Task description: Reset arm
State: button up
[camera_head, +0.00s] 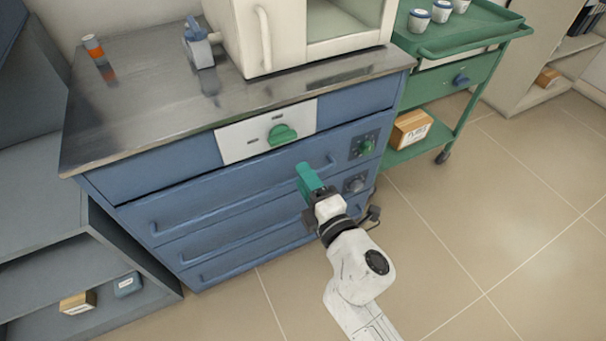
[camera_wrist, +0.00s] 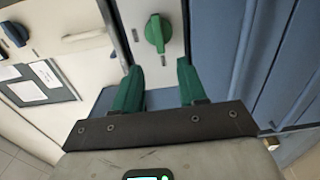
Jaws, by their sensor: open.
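My gripper (camera_head: 308,180) has green fingers and reaches out from my white arm in front of the blue cabinet (camera_head: 220,195). In the wrist view my gripper (camera_wrist: 157,82) shows its two green fingers apart, with nothing between them. A green rotary knob (camera_head: 282,135) sits on a white panel on the cabinet front. In the wrist view the green knob (camera_wrist: 155,33) stands upright beyond the fingertips, apart from them.
A cream furnace (camera_head: 250,40) stands on the metal top (camera_head: 130,110). A green cart (camera_head: 470,40) with several white cups is to the right, a boxed carton (camera_head: 411,128) on its lower shelf. Grey shelves (camera_head: 60,240) stand at left. The floor (camera_head: 480,220) at right is clear.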

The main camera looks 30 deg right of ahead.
dwell(0.7)
jog(key=s+d+f+m+g+h, duration=0.5)
jog(key=s+d+f+m+g, duration=0.5)
jog(key=d+m, duration=0.35)
jog(key=s+a+f+m+g+y, duration=0.2)
jog(key=s+f+m+g, duration=0.1)
jog(key=s, duration=0.5)
jog(key=s+a+f+m+g+y, duration=0.2)
jog(key=s+a+f+g, duration=0.1)
jog(key=s, duration=0.5)
notch_tip(320, 180, up, 19)
jog(key=s+g+p, duration=0.1)
jog(key=p, duration=1.8)
jog(key=shift+y, duration=0.4)
